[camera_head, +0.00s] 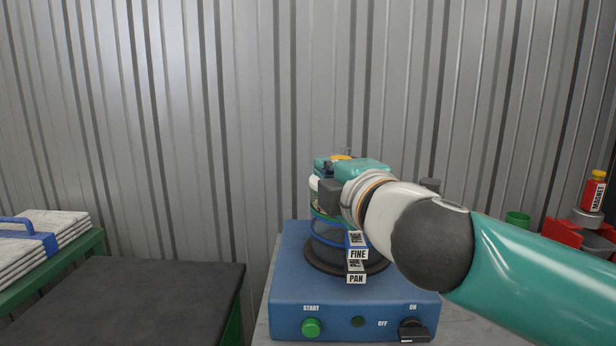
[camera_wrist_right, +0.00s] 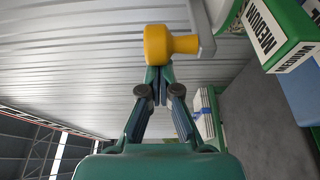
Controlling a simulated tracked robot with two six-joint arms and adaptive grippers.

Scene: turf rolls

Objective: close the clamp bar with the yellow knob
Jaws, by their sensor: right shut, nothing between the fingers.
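The yellow knob (camera_wrist_right: 170,44) sits on the end of a grey clamp bar (camera_wrist_right: 205,30) in the right wrist view. In the head view the yellow knob (camera_head: 342,158) only just shows above the sieve stack (camera_head: 330,228), behind my right gripper. My right gripper (camera_wrist_right: 157,76) is shut and empty. Its fingertips are at the knob's side, very close to it; I cannot tell whether they touch. In the head view my arm hides the fingertips and most of the clamp bar. My left gripper is not in view.
The stack stands on a blue shaker base (camera_head: 290,270) with a green START button (camera_head: 311,327) and a black switch (camera_head: 413,330). A dark-topped table (camera_head: 130,300) is at left, beside piled white sheets (camera_head: 45,235). A red bottle (camera_head: 594,192) and green cup (camera_head: 517,219) are at right.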

